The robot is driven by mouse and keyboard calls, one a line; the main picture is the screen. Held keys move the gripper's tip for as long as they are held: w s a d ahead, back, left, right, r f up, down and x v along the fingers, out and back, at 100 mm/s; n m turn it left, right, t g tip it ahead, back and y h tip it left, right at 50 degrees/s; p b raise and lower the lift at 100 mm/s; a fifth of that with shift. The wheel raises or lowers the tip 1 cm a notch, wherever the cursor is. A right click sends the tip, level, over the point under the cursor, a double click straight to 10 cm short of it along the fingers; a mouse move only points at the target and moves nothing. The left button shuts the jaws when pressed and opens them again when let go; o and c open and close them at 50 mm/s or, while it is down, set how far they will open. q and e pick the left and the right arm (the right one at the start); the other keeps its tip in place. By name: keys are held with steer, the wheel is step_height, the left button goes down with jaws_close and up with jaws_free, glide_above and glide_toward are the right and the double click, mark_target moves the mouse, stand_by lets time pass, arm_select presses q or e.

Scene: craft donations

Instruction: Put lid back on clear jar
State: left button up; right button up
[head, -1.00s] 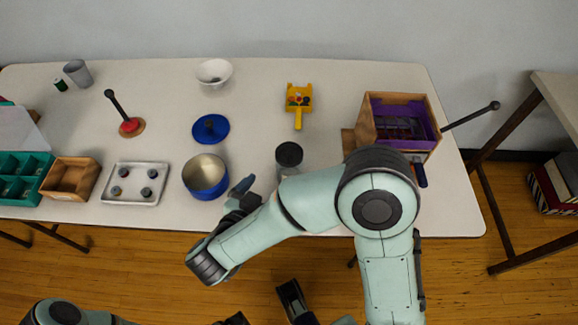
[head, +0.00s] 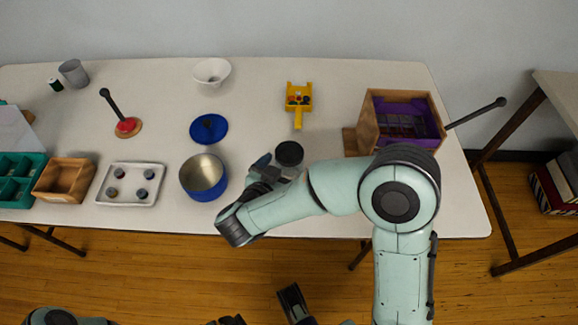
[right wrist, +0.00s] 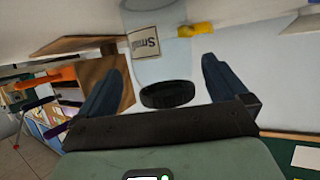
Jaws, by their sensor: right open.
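The clear jar (head: 288,171) stands on the table in the head view, partly hidden behind my right arm. In the right wrist view the jar (right wrist: 157,65) appears upside down, with a printed label on its side. A round black lid (head: 289,152) is at the jar's top. It shows as a dark disc (right wrist: 167,94) between my right fingers in the wrist view; whether it is fully seated I cannot tell. My right gripper (head: 273,169) is open at the jar's near left side, its fingers spread to either side of the lid's outline.
A blue pot (head: 203,178) stands left of my right gripper, with its blue lid (head: 208,129) behind it. A grey tray (head: 130,184) holds several small items. A yellow toy (head: 299,98) lies behind the jar. A wooden box (head: 368,118) stands at the right.

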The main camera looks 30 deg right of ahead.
steer(key=b+x, duration=0.1)
steer(key=x, duration=0.2)
steer(key=shift+w+d, duration=0.3)
arm_select(q)
steer(key=shift+w+a+f, duration=0.45)
steer(key=shift+w+f, duration=0.2)
steer(key=shift+w, duration=0.2)
arm_select(e)
steer(key=c, duration=1.1)
steer(key=shift+o, duration=0.2)
step_height(320, 180, up, 13)
steer(key=p, duration=0.5)
arm_select(q)
steer(key=s+d+r+g+p, duration=0.2)
steer(key=s+r, duration=0.5)
steer(key=shift+d+h, duration=0.4)
arm_select(e)
step_height(320, 180, up, 7)
